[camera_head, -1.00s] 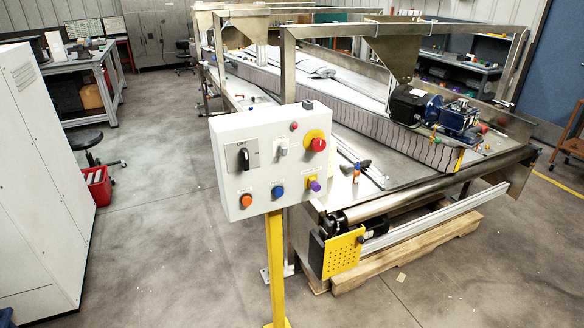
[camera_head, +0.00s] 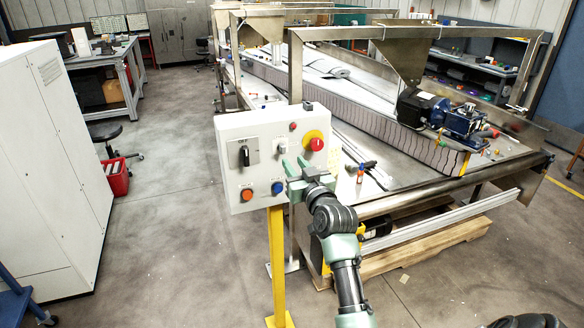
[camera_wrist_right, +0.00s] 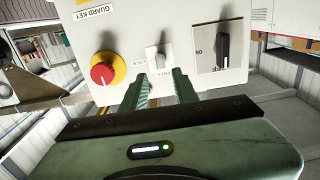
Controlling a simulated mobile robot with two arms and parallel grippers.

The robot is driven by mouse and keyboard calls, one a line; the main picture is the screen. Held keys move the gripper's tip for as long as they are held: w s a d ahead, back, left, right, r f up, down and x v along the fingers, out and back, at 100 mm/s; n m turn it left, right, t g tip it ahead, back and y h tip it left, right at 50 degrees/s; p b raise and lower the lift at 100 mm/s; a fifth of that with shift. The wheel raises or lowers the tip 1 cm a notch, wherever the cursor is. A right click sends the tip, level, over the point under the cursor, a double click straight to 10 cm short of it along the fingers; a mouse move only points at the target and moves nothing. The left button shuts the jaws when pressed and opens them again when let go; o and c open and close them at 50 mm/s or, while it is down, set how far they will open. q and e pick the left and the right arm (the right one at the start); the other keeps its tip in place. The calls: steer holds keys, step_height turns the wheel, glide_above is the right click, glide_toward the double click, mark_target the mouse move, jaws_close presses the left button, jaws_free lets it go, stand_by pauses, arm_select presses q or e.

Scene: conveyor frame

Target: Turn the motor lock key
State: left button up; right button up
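The white control panel (camera_head: 235,130) stands on a yellow post. A small grey switch with a pale lever, which I take as the motor lock key (camera_head: 282,146), is at its upper middle. In the right wrist view the key (camera_wrist_right: 159,61) sits between labels that seem to read LOCK and FREE. My right gripper (camera_head: 294,164) is in front of the panel, just below the key in the head view. In the wrist view its green fingers (camera_wrist_right: 160,82) are apart, one on each side of the key's line. Nothing is held. Contact cannot be told. My left gripper is out of view.
Near the key are a black rotary switch (camera_head: 244,155), a red stop knob on yellow (camera_head: 314,143), an orange button (camera_head: 247,194) and a blue button (camera_head: 277,188). The conveyor (camera_head: 400,160) stands behind. A white cabinet (camera_head: 60,170) is at left, with open floor between.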

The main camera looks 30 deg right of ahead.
mark_target(283, 151)
steer(key=b+x, duration=0.2)
steer(key=x, duration=0.4)
steer(key=shift+w+f, duration=0.15)
steer(key=shift+w, duration=0.1)
steer(key=shift+w+d+b, duration=0.15)
steer(key=shift+w+b, duration=0.25)
steer(key=shift+w, duration=0.3)
jaws_close()
steer(key=m, duration=1.7)
steer(key=shift+o, duration=1.2)
jaws_free()
